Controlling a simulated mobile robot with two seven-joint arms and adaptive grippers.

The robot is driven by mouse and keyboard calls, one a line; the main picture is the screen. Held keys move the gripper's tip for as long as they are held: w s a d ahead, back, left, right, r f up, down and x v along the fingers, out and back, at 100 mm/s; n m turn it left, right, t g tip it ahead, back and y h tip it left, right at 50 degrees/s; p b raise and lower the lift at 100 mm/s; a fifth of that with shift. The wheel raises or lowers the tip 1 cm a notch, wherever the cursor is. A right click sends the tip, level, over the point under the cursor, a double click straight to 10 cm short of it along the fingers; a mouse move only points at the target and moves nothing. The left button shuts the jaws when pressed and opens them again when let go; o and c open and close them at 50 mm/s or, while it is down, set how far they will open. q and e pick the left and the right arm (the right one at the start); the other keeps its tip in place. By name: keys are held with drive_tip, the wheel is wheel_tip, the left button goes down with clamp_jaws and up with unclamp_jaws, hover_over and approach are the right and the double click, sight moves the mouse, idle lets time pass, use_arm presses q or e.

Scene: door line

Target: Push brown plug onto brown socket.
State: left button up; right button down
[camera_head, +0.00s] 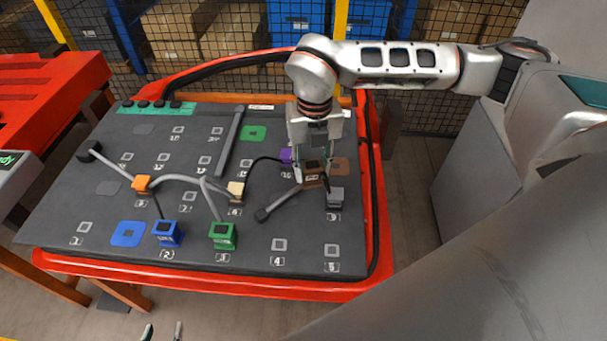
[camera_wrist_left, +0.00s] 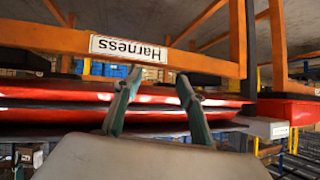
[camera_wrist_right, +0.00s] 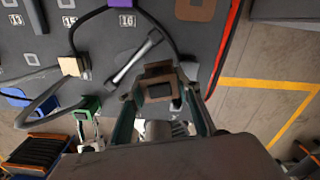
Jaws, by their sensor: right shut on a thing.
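My right gripper (camera_head: 313,166) is shut on the brown plug (camera_head: 314,179), over the right part of the dark board. In the right wrist view the brown plug (camera_wrist_right: 158,90) sits between the two fingertips (camera_wrist_right: 160,98). The brown socket appears as a flat brown square (camera_head: 341,167) just right of the gripper, partly hidden behind it in the head view. In the right wrist view the brown square (camera_wrist_right: 196,9) is at the top, clear of the plug. My left gripper (camera_head: 163,332) is open and empty, in front of the board's near edge; its fingers (camera_wrist_left: 157,88) are spread apart.
A grey plug (camera_head: 335,197) stands close to the right gripper, and a purple plug (camera_head: 286,156) is to its left. Blue (camera_head: 167,234), green (camera_head: 223,236), orange (camera_head: 142,184) and tan (camera_head: 236,189) plugs with cables spread leftward. A red rim (camera_head: 215,281) borders the board (camera_head: 100,205).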

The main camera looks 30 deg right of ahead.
drive_tip(key=w+d+n+p, duration=0.25)
drive_tip(key=w+d, duration=0.45)
drive_tip(key=d, duration=0.5)
drive_tip(key=shift+n, duration=0.25)
drive_tip(key=f+b, duration=0.3)
drive_tip(key=f, duration=0.1)
drive_tip(key=shift+a+f, duration=0.2)
drive_tip(key=shift+f+b, duration=0.35)
drive_tip(key=shift+f, duration=0.35)
use_arm(q)
drive_tip(key=shift+w+d+f, duration=0.1)
drive_tip(key=shift+d+f, duration=0.05)
drive_tip(key=shift+f, duration=0.3)
drive_tip(key=shift+r, duration=0.1)
use_arm(e)
drive_tip(key=shift+f, duration=0.15)
drive_tip(key=shift+f, duration=0.2)
